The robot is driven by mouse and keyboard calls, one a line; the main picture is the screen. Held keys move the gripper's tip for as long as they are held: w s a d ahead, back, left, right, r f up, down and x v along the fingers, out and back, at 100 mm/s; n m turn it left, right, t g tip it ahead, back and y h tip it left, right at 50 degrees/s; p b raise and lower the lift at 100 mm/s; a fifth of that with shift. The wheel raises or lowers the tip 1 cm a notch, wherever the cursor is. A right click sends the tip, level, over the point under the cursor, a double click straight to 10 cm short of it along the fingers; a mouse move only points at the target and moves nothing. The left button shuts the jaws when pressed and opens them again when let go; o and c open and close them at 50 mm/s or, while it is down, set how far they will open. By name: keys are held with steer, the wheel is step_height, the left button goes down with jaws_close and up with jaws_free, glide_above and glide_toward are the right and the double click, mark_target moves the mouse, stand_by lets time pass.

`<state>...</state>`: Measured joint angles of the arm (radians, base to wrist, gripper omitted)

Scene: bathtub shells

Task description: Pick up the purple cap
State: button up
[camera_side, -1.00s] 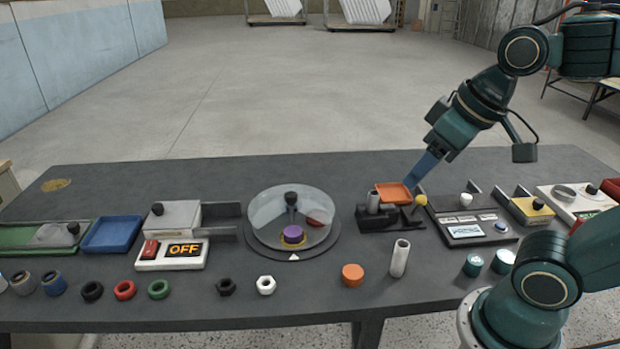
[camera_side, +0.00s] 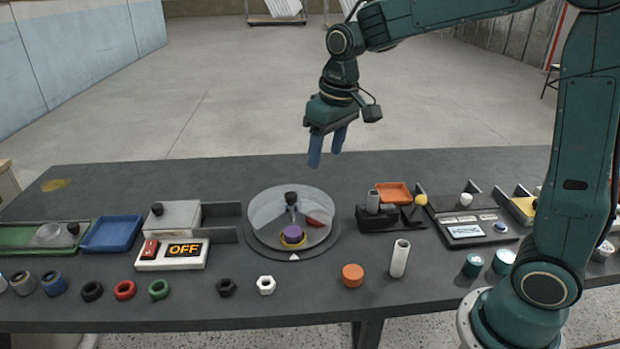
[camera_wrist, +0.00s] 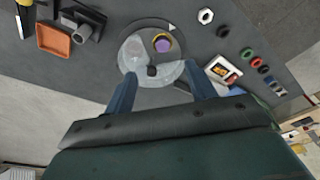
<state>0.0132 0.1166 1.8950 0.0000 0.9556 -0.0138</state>
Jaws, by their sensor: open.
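The purple cap (camera_side: 292,233) sits on a yellow ring on the round turntable (camera_side: 262,252), near its front. A clear cover with a black knob (camera_side: 291,198) lies over part of the turntable; the cap appears in its open sector. The cap also shows in the wrist view (camera_wrist: 163,45), beyond my fingertips. My gripper (camera_side: 327,160) is open and empty, high above the table and behind the turntable in the side view. Its two blue fingers point down, and in the wrist view (camera_wrist: 162,88) they stand apart on either side of the turntable's near edge.
Left of the turntable are an OFF switch box (camera_side: 172,254) and a grey sliding-lid box (camera_side: 180,216). To its right stand a black fixture (camera_side: 390,217), an orange tray (camera_side: 394,192) and a white tube (camera_side: 400,258). Nuts and an orange cap (camera_side: 353,275) lie in front.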

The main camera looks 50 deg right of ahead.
steer(key=w+f+g, duration=0.2)
steer(key=w+f, duration=0.9)
steer(key=f, duration=0.1)
glide_above(293, 231)
steer(key=shift+w+f, duration=0.15)
steer(key=shift+f, duration=4.05)
steer(key=shift+f, duration=0.1)
steer(key=shift+f, duration=2.5)
steer(key=c, duration=0.7)
